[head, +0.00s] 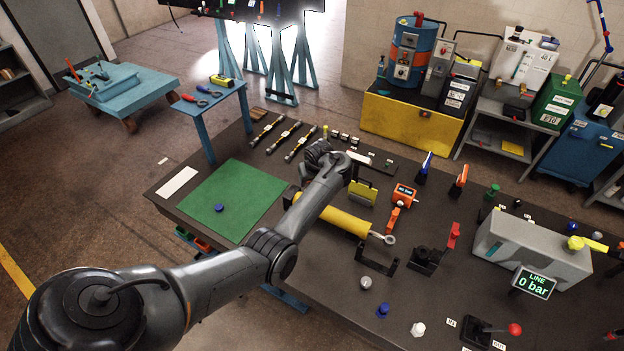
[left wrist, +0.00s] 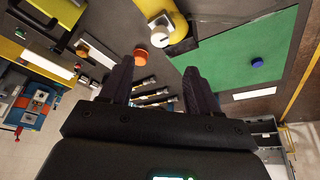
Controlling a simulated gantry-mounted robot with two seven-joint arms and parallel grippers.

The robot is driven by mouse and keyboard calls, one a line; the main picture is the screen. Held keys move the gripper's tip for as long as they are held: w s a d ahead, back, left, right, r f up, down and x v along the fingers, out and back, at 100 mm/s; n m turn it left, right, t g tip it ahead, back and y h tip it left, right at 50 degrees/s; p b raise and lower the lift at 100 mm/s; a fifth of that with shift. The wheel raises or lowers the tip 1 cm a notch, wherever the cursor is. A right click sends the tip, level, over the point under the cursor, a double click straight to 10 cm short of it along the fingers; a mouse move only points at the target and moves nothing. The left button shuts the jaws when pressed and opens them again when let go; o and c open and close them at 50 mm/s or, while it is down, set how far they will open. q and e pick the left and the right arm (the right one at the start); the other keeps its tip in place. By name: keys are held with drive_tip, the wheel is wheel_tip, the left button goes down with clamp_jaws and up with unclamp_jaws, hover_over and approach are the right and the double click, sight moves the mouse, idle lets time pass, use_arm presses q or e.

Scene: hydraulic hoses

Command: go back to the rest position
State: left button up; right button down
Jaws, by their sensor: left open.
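My left arm (head: 225,278) comes in from the lower left of the head view and reaches over the workbench. Its wrist is above the bench, near the back edge, between the hoses and the yellow cylinder. My left gripper (left wrist: 159,66) shows in the left wrist view with its two dark fingers apart and nothing between them. Several short dark hoses (head: 283,136) lie at the back of the bench, and they also show beyond the fingers in the left wrist view (left wrist: 150,91). My right gripper is in neither view.
The yellow cylinder (head: 345,221) lies under my forearm. A green mat (head: 245,190) with a blue cap (head: 219,208) is to its left. A grey unit with a "LINE 0 bar" display (head: 534,283) stands at the right. Small fittings and levers crowd the bench's right half.

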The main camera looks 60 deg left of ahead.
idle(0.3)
use_arm(q)
drive_tip(key=s+d+m+t+h+p, duration=0.1)
drive_tip(key=s+d+m+p, duration=0.2)
drive_tip(key=s+d+m, duration=0.55)
drive_tip(key=s+d+m+t+h+p, duration=0.1)
drive_tip(key=s+d+m+t+p, duration=0.15)
drive_tip(key=d, duration=1.15)
drive_tip(key=s+d+r+m+h+p, duration=0.1)
drive_tip(key=s+d+r, duration=0.3)
drive_tip(key=s+d, duration=0.4)
drive_tip(key=s+d+r+m+g+h+p, duration=0.1)
drive_tip(key=s+d+r+m, duration=0.2)
drive_tip(key=s+d, duration=0.4)
drive_tip(key=shift+s+d+r+m+p, duration=0.4)
drive_tip(key=shift+s+m, duration=0.1)
drive_tip(key=shift+m, duration=0.2)
